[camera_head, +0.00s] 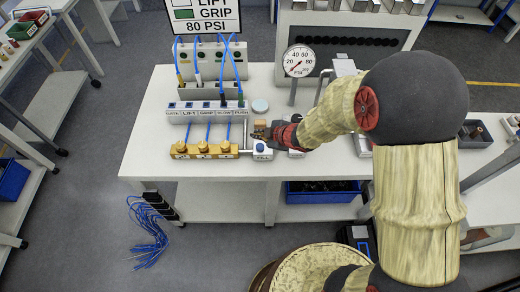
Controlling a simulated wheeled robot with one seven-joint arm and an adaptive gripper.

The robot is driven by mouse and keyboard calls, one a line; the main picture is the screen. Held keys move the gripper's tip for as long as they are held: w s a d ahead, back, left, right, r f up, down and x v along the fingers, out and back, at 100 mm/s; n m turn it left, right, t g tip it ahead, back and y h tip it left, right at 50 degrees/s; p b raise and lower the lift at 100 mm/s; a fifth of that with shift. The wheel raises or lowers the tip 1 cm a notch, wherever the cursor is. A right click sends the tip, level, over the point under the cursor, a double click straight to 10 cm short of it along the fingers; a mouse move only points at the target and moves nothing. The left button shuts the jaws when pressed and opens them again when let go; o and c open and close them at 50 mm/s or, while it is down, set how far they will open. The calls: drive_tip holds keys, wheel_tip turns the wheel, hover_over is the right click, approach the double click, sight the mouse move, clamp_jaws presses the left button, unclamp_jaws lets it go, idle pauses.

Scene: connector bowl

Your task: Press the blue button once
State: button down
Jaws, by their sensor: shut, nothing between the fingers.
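The blue button (261,147) sits on top of a small white box near the front edge of the white workbench (150,140). The box has a dark label on its front. My gripper (256,135), dark with red parts, reaches in from the right. Its fingers are shut and empty, with their tips just behind the button in the picture. A gap between tips and button cannot be judged from this angle. My arm hides part of the bench to the right.
A brass valve block (204,151) stands left of the button, with a labelled white strip (207,112) and blue hoses behind it. A pressure gauge (298,61) stands on a post behind my gripper. A blue bin (322,191) is under the bench.

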sight(259, 148)
drive_tip(key=shift+f+b, duration=1.45)
drive_tip(key=shift+f, duration=0.7)
drive_tip(key=shift+f, duration=0.4)
drive_tip(key=shift+f+b, duration=0.5)
drive_tip(key=shift+b, duration=0.15)
drive_tip(key=shift+r, duration=0.15)
idle(0.5)
drive_tip(key=shift+r+p, duration=0.8)
drive_tip(key=shift+p, duration=0.1)
drive_tip(key=shift+r, duration=0.1)
wheel_tip(259, 148, up, 5)
drive_tip(key=p, duration=0.4)
drive_tip(key=shift+p, duration=0.4)
